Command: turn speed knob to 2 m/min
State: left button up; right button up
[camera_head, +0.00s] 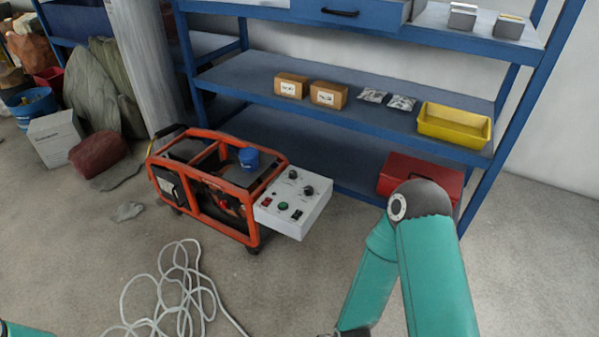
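A white control box (290,207) is fixed to the right end of an orange-framed machine (217,185) on the floor. Its sloped top carries two black knobs, an upper one (293,174) and a lower right one (309,190). A green button (283,206), a red switch and a black switch also sit on it. The markings are too small to read, so I cannot tell which knob sets speed or where it points. My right arm stands at the right, apart from the box; its gripper is below the picture edge. Only a bit of my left arm shows at bottom left.
A blue shelf unit (344,99) stands behind the machine, holding cartons and a yellow bin (454,124). A red toolbox (420,178) lies low behind my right arm. A loose white cable (180,296) lies on the floor in front. Floor right of the cable is clear.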

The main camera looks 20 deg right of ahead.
aim_at(293, 173)
jog(key=i, duration=1)
